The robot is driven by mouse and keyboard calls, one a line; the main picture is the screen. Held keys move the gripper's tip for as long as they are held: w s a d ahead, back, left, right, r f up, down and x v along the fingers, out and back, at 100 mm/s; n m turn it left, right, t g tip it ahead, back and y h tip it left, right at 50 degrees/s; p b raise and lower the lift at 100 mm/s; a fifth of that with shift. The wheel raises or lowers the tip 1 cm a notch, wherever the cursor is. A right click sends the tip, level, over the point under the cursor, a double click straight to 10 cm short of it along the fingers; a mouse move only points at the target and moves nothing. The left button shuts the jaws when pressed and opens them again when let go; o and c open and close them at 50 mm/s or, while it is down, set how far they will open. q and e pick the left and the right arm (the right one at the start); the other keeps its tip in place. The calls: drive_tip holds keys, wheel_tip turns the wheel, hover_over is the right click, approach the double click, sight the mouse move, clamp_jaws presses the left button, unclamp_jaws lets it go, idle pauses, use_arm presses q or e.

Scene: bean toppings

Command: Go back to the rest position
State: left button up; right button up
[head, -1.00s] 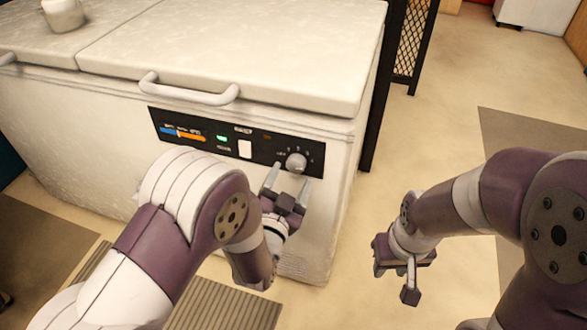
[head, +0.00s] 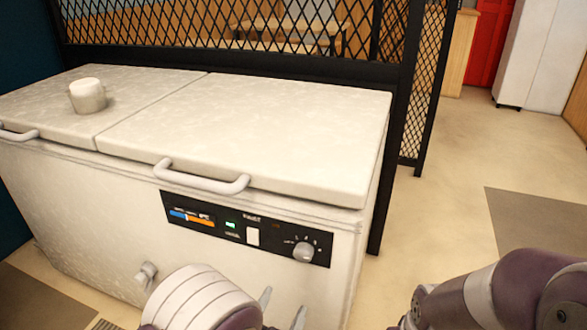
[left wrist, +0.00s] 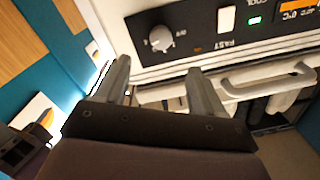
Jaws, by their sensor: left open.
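A white chest freezer (head: 80,225) with two closed lids stands in front of me. Its black control panel (head: 215,238) has a round grey knob (head: 303,252), a white switch and a lit green light. My left gripper (head: 283,303) is open and empty, its fingertips below the knob at the bottom edge of the head view. In the left wrist view, the two fingers of the left gripper (left wrist: 158,67) are spread, apart from the knob (left wrist: 160,39). My right arm (head: 500,295) shows at the bottom right; its gripper is out of the frame.
A small white pot (head: 87,95) sits on the left lid. A grey handle (head: 200,178) sticks out at the front of the right lid. A black mesh partition (head: 320,70) stands behind the freezer. The floor (head: 440,190) to the right is clear.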

use_arm(q)
drive_tip(key=s+a+f+n+g+y, duration=0.1)
drive_tip(key=s+f+g, duration=0.2)
drive_tip(key=f+g, duration=0.3)
drive_tip(key=s+a+f+n+g+y, duration=0.1)
drive_tip(key=s+f+n+g+y, duration=0.15)
drive_tip(key=f+g, duration=0.3)
drive_tip(key=s+a+r+n+g+y, duration=0.1)
drive_tip(key=s+a+r+n+g, duration=0.2)
drive_tip(key=s+a+r+g, duration=0.45)
drive_tip(key=w+a+r+n+t+p, duration=0.2)
drive_tip(key=w+a+r+t+p, duration=0.15)
drive_tip(key=a, duration=0.25)
wheel_tip(320, 180, up, 30)
drive_tip(key=p, duration=2.9)
drive_tip(key=shift+w+d+r, duration=0.15)
drive_tip(key=shift+w+d, duration=0.2)
drive_tip(key=shift+g+y, duration=0.25)
